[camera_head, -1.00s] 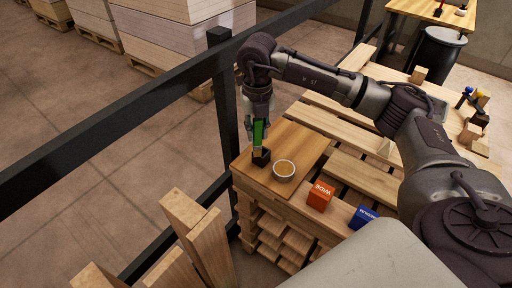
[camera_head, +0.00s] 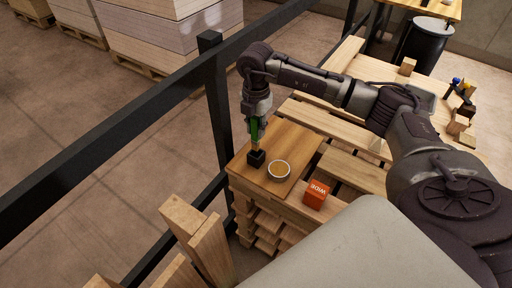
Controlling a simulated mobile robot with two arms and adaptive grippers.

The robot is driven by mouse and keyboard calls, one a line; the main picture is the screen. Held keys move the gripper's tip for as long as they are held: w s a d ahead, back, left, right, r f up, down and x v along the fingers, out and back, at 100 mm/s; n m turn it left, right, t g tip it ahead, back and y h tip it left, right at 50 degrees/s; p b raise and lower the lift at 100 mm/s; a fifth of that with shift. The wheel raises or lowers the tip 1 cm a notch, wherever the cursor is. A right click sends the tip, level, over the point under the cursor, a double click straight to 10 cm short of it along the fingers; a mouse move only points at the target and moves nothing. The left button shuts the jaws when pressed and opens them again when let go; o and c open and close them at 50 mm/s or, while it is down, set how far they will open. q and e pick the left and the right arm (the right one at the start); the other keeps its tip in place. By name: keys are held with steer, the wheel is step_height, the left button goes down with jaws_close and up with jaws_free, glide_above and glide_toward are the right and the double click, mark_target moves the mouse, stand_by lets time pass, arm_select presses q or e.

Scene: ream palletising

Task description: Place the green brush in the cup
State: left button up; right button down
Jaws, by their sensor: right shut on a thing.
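The green brush (camera_head: 255,132) is held upright by my right gripper (camera_head: 254,120), which is shut around its green part. The brush's tan lower end is directly above or just inside the mouth of a small black cup (camera_head: 256,159); I cannot tell which at this size. The cup stands on a wooden board (camera_head: 297,142) on the pallet stack, near its left edge. My left gripper is not in view.
A white bowl (camera_head: 279,170) with amber contents stands right beside the cup. An orange box marked WIDE (camera_head: 316,194) sits further right. A black railing (camera_head: 215,100) runs close to the left. Upright wooden planks (camera_head: 205,245) stand in front.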

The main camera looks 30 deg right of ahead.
mark_target(256, 143)
step_height(256, 143, down, 6)
steer(key=shift+f+p, duration=0.15)
steer(key=shift+p, duration=0.4)
steer(key=shift+f, duration=0.15)
steer(key=shift+f, duration=0.2)
steer(key=c, duration=1)
jaws_free()
step_height(256, 143, up, 14)
steer(key=shift+s+d+f+b, duration=0.1)
steer(key=shift+b, duration=0.95)
